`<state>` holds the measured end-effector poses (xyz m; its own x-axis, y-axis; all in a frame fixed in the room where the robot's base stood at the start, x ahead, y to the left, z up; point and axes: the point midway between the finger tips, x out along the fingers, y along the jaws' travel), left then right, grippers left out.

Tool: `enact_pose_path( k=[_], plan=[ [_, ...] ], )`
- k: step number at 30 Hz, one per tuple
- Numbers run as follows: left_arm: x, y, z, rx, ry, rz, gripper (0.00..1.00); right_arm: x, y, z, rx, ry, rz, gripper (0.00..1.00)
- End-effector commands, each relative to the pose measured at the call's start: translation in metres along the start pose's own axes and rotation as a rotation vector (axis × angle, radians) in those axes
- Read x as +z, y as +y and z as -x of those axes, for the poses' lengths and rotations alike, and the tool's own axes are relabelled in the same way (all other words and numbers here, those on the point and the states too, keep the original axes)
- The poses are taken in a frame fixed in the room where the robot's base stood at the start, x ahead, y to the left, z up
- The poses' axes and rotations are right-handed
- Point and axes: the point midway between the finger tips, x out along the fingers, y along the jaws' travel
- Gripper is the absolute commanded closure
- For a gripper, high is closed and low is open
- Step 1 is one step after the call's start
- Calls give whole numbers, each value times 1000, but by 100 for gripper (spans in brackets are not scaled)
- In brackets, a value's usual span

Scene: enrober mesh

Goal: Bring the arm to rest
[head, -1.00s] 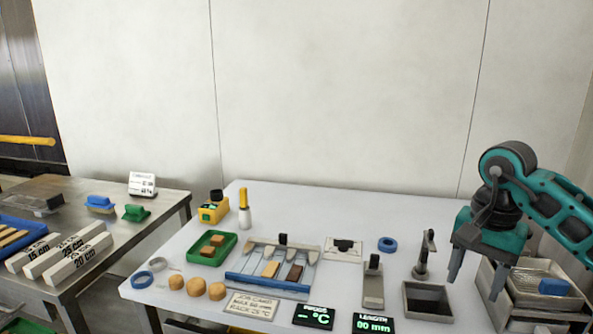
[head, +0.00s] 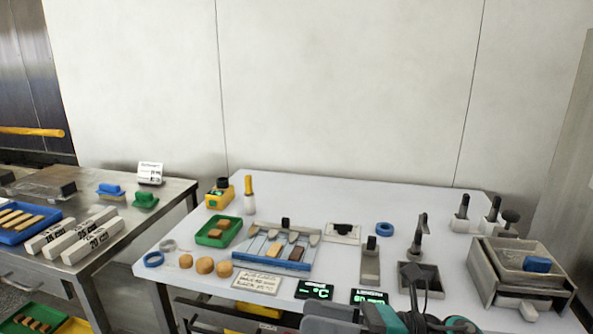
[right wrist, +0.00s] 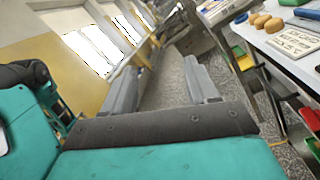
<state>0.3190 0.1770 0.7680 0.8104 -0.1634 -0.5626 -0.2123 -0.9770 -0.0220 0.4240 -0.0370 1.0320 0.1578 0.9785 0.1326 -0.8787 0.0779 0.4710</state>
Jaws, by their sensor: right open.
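My right gripper (head: 345,319) is low at the bottom edge of the head view, in front of the table's front edge and partly cut off by the frame. In the right wrist view the right gripper (right wrist: 165,72) has its two grey fingers apart, with nothing between them and the floor behind. The teal arm is folded down near the bottom of the head view. My left gripper is not in view.
The white table (head: 330,190) holds a green tray (head: 236,232), a blue-fronted rack (head: 270,262), round tan pieces (head: 205,266) and a grey bin (head: 432,273). Nested trays (head: 487,270) stand at right. A steel table (head: 180,190) stands at left. The wrist view shows open floor.

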Motion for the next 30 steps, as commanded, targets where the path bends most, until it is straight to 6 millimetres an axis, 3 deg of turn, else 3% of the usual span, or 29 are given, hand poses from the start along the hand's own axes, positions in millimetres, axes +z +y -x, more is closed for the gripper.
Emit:
enact_pose_path(
  k=[4, 7, 11, 15, 18, 21, 24, 30],
  plan=[
    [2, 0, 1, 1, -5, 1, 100, -3, -23, 24, -127, -435, -595, 42],
    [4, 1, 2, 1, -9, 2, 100, -25, -48, 58, -211, -723, -1003, 42],
    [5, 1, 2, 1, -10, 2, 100, -90, -71, 113, -317, -1110, -1531, 42],
    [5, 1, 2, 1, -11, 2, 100, -172, -68, 158, -404, -1472, -1971, 42],
    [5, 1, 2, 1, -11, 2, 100, -215, -57, 176, -444, -1657, -2167, 42],
    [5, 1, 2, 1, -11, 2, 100, -241, -46, 186, -468, -1773, -2282, 42],
    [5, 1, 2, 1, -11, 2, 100, -253, -41, 189, -477, -1827, -2331, 42],
    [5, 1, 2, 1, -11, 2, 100, -255, -41, 190, -480, -1835, -2339, 42]
  ],
)
